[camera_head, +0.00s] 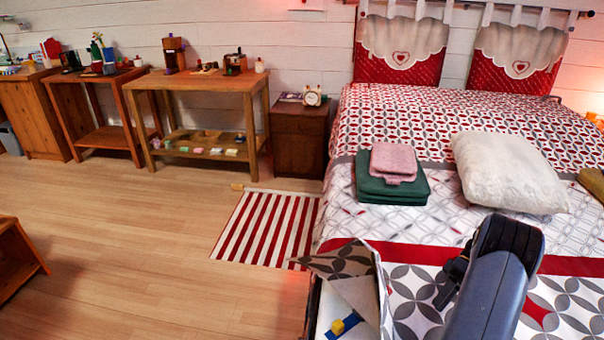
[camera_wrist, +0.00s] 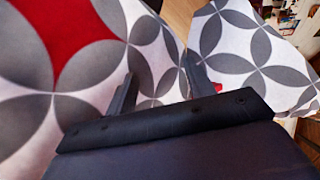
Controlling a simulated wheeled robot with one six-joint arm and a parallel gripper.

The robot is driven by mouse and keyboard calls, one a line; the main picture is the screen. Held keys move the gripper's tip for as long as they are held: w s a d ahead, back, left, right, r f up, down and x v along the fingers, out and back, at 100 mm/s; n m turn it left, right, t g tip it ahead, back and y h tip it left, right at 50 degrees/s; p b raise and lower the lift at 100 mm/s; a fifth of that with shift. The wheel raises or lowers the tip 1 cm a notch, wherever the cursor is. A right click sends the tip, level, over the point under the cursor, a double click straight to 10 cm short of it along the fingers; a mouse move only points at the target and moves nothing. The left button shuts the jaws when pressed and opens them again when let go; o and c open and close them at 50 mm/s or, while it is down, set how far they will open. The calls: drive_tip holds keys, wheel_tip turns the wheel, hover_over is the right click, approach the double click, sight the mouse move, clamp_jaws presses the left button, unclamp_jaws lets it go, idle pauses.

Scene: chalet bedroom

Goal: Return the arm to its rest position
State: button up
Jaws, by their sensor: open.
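My arm (camera_head: 492,290) reaches in from the lower right of the head view, over the patterned bedspread. My gripper (camera_head: 452,278) shows there as a small dark shape at the arm's left side. Whether the fingertips touch the cloth cannot be told.
A patterned piece with raised flaps (camera_head: 345,262) stands at the bed's left edge, a blue and yellow item (camera_head: 343,325) beside it. Folded green and pink cloths (camera_head: 390,180) and a white pillow (camera_head: 508,172) lie farther back. The floor (camera_head: 150,240) at left is largely clear.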

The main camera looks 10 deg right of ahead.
drive_tip(key=w+a, duration=0.1)
drive_tip(key=a, duration=0.2)
drive_tip(key=w+a, duration=0.2)
drive_tip(key=a, duration=0.1)
drive_tip(key=w+a+p, duration=0.1)
drive_tip(key=w+a, duration=0.1)
drive_tip(key=a, duration=0.1)
drive_tip(key=shift+w+a+f, duration=0.1)
drive_tip(key=shift+a+f, duration=0.05)
drive_tip(key=shift+f, duration=0.15)
